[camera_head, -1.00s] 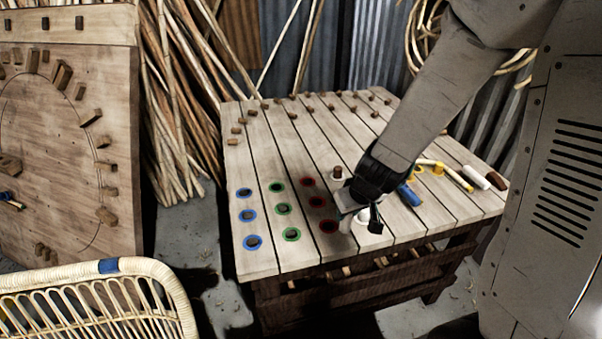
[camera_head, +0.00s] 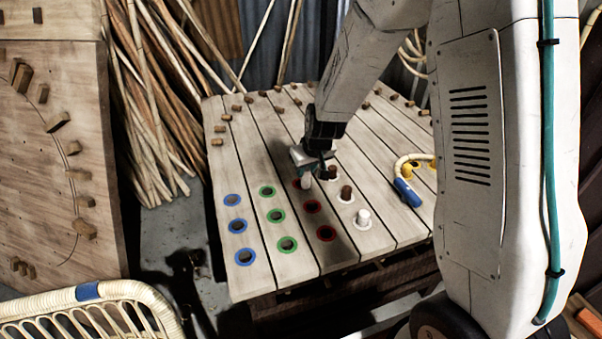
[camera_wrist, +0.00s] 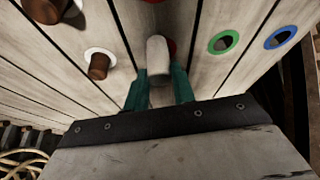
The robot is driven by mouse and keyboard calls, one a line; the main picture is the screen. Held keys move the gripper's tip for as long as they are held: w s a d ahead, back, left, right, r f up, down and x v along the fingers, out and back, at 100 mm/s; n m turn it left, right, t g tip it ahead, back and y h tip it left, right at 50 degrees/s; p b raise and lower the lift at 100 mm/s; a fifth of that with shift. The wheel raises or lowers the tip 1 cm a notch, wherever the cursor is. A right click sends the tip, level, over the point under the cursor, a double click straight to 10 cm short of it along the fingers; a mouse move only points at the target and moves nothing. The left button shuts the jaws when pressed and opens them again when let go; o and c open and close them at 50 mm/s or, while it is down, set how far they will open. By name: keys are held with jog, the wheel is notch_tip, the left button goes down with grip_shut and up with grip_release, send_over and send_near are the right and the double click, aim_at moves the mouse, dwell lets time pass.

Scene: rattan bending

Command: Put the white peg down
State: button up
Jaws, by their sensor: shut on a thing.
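My gripper (camera_head: 307,170) is shut on a white peg (camera_head: 306,183) at the far end of the red-ring column. In the wrist view the peg (camera_wrist: 157,62) is between teal fingertips (camera_wrist: 158,90), with part of the far red ring (camera_wrist: 171,48) showing behind it. I cannot tell whether the peg is in that hole or just above it. The nearer red rings (camera_head: 326,233) are empty. Another white peg (camera_head: 363,217) stands in a white ring, in line with two brown pegs (camera_head: 346,192) in white rings.
The slatted table (camera_head: 290,268) also has empty green rings (camera_head: 287,244) and blue rings (camera_head: 245,256). A bent rattan piece with a blue end (camera_head: 407,193) lies at right. Small wooden pegs line the back. A rattan chair (camera_head: 90,310) stands front left.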

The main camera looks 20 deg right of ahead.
jog(key=shift+w+a+f, duration=0.1)
jog(key=shift+w+a, duration=0.15)
jog(key=shift+w, duration=0.65)
jog(key=x, duration=0.2)
jog(key=shift+f, duration=0.9)
jog(key=shift+f, duration=0.15)
jog(key=o, duration=1)
jog(key=shift+c, duration=0.2)
